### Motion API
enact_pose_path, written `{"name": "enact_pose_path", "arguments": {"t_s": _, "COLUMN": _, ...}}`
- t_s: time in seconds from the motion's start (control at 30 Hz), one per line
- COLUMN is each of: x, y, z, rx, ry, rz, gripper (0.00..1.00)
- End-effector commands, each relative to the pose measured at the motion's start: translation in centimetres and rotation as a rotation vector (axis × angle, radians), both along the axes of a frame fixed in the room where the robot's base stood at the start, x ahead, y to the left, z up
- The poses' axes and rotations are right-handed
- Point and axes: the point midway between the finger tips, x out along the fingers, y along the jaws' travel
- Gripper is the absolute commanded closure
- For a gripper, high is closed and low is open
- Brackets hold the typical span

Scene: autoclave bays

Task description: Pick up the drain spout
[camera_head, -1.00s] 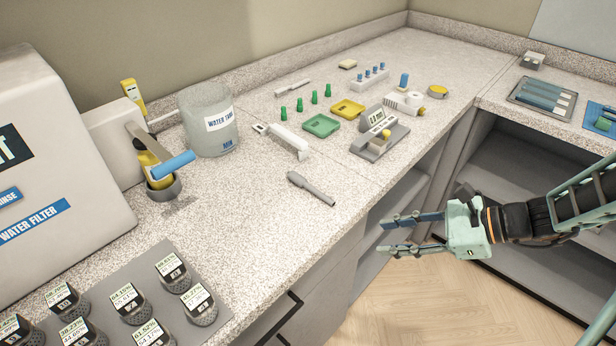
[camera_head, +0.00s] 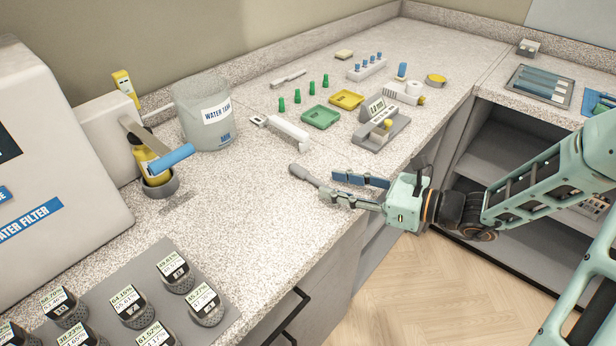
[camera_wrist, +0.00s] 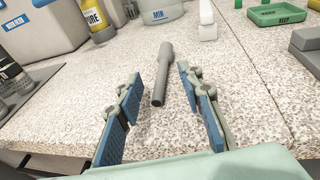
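The drain spout, a grey tube with a thicker far end (camera_head: 302,173), lies on the speckled counter near its front edge. In the wrist view the drain spout (camera_wrist: 165,58) lies between the lines of the two fingers, its narrow end toward me. My gripper (camera_head: 332,184) is open at the counter's edge, its blue-padded fingers wide apart. In the head view the fingers hide the spout's near end. In the wrist view my gripper (camera_wrist: 158,82) has nothing clamped, and gaps show between the spout and both fingers.
A white bar-shaped piece (camera_head: 288,130), a green tray (camera_head: 320,117) and a grey scale-like device (camera_head: 381,131) stand behind. The water tank (camera_head: 206,108) and a yellow bottle in a holder (camera_head: 152,165) are left. Labelled jars (camera_head: 172,272) fill the front left. Counter around the spout is clear.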

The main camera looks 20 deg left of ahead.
Motion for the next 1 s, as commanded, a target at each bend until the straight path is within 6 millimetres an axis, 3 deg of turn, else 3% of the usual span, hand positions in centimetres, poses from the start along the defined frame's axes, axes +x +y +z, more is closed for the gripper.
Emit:
{"name": "enact_pose_path", "arguments": {"t_s": 0.23, "x": 0.7, "y": 3.5, "z": -0.7, "rx": 0.0, "ry": 0.001, "rz": 0.003, "gripper": 0.66}}
{"name": "enact_pose_path", "arguments": {"t_s": 0.53, "x": 0.8, "y": 4.0, "z": -0.7, "rx": 0.0, "ry": 0.0, "rz": 0.001, "gripper": 0.66}}
{"name": "enact_pose_path", "arguments": {"t_s": 0.83, "x": 0.8, "y": 3.9, "z": -0.7, "rx": 0.0, "ry": 0.0, "rz": 0.001, "gripper": 0.99}}
{"name": "enact_pose_path", "arguments": {"t_s": 1.0, "x": 0.8, "y": 3.9, "z": -0.7, "rx": 0.0, "ry": 0.0, "rz": 0.001, "gripper": 1.0}}
